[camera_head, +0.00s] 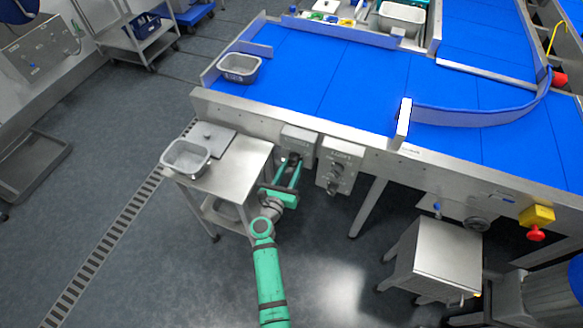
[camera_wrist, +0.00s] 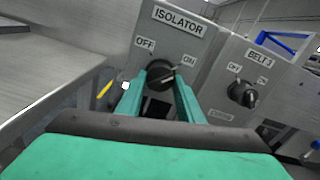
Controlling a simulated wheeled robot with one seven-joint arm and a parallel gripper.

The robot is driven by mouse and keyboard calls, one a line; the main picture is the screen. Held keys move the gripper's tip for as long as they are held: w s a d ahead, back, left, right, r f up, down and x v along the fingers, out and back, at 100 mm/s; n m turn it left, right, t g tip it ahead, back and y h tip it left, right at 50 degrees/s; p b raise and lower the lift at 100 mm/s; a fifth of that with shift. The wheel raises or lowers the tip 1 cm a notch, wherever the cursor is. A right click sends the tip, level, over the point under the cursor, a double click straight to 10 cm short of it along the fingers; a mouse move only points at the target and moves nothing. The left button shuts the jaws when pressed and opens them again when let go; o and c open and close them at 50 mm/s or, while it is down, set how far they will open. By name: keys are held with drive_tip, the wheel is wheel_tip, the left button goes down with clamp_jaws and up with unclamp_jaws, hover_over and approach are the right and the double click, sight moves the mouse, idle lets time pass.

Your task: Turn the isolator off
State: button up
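The isolator box (camera_head: 299,139) is a grey box on the front side of the conveyor. In the wrist view its panel (camera_wrist: 178,29) reads ISOLATOR, with OFF at upper left and ON at upper right. Its black rotary knob (camera_wrist: 160,78) appears turned toward ON. My gripper (camera_wrist: 161,84) has teal fingers apart on either side of the knob, close to the panel; I cannot tell whether they touch it. In the head view my gripper (camera_head: 288,166) reaches up to the box front and hides most of the knob.
A BELT 3 switch box (camera_head: 340,166) is just right of the isolator. A steel side table (camera_head: 232,172) with a grey tub (camera_head: 186,157) stands close at left. The blue conveyor (camera_head: 330,75) is behind. A red and yellow stop button (camera_head: 537,222) is far right.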

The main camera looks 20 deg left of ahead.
drive_tip(key=shift+n, duration=0.3)
drive_tip(key=shift+r+n, duration=0.15)
drive_tip(key=shift+n, duration=8.55)
drive_tip(key=o, duration=1.1)
drive_tip(key=shift+c, duration=0.2)
drive_tip(key=shift+s, duration=0.1)
drive_tip(key=s, duration=1)
drive_tip(key=shift+s, duration=0.35)
